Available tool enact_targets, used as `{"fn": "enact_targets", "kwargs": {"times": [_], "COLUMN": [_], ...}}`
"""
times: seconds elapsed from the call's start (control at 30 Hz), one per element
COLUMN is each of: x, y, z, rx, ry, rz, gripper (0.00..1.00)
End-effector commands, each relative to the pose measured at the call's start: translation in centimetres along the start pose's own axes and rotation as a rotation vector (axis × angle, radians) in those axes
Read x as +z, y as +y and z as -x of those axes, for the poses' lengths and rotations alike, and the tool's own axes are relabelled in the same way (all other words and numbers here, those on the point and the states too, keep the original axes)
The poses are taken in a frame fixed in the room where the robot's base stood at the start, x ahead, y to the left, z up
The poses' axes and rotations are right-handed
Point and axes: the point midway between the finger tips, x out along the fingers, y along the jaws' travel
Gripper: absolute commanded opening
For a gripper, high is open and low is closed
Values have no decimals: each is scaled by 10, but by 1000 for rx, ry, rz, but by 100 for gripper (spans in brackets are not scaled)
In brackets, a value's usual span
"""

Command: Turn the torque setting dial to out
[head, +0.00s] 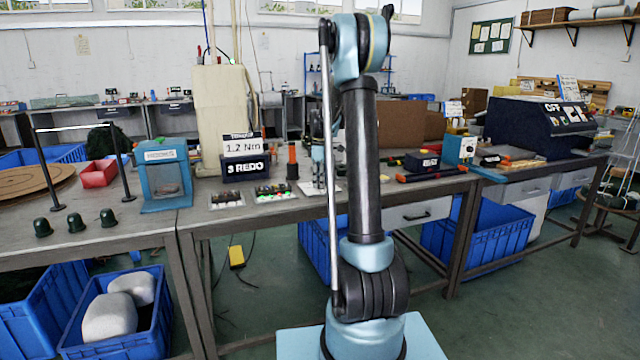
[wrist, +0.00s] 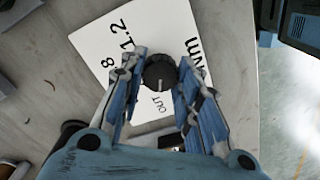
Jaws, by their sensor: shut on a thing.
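The torque setting dial (wrist: 160,74) is a small black ribbed knob on a white plate (wrist: 110,42) in the wrist view. The plate carries the printed marks 8, 1.2, Nm and OUT. The OUT mark shows just below the knob, between the fingers. My gripper (wrist: 161,68) is shut on the dial, with one blue-grey finger on each side of it. A short pale line shows on the lower part of the knob, near the OUT mark; its exact direction is hard to read.
A sign reading 1.2 Nm (head: 241,146) stands on the bench (head: 225,212), above a box marked 3 REDO (head: 246,166). A blue fixture (head: 165,178) stands to the left. Trays of small parts lie in front. Blue crates (head: 120,312) sit below.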

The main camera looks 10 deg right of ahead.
Motion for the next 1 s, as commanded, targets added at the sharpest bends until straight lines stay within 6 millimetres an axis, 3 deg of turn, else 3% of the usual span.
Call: {"fn": "enact_targets", "kwargs": {"times": [0.67,0.7,0.77,1.0], "x": [-2,-2,-2,-1], "y": [3,3,3,1], "z": [1,1,1,0], "rx": [6,6,5,3], "ry": [3,3,3,1], "rz": [59,58,58,58], "gripper": [7,40,51,51]}}
